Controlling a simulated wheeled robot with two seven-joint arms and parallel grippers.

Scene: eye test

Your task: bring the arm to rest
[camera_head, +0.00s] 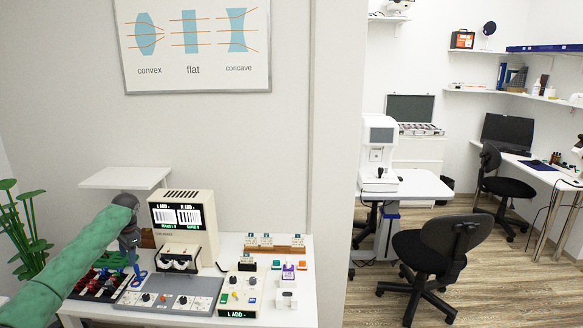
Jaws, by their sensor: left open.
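My left arm, in a green sleeve, comes in from the lower left. Its dark grey wrist bends down, and my left gripper (134,268) points down above the left part of the white table (300,311). The gripper is small and partly lost among the things behind it; its jaws are open and I see nothing held in them. It is close to a grey control panel (170,296) and a black tray of red-handled items (97,287); I cannot tell whether it touches either. My right gripper is not in view.
A cream display device (183,222) stands just right of the gripper. A control box (240,293) and a wooden rack (276,249) lie further right. A plant (28,235) is at left, a wall shelf (124,178) behind. Office chairs (440,255) stand beyond the wall.

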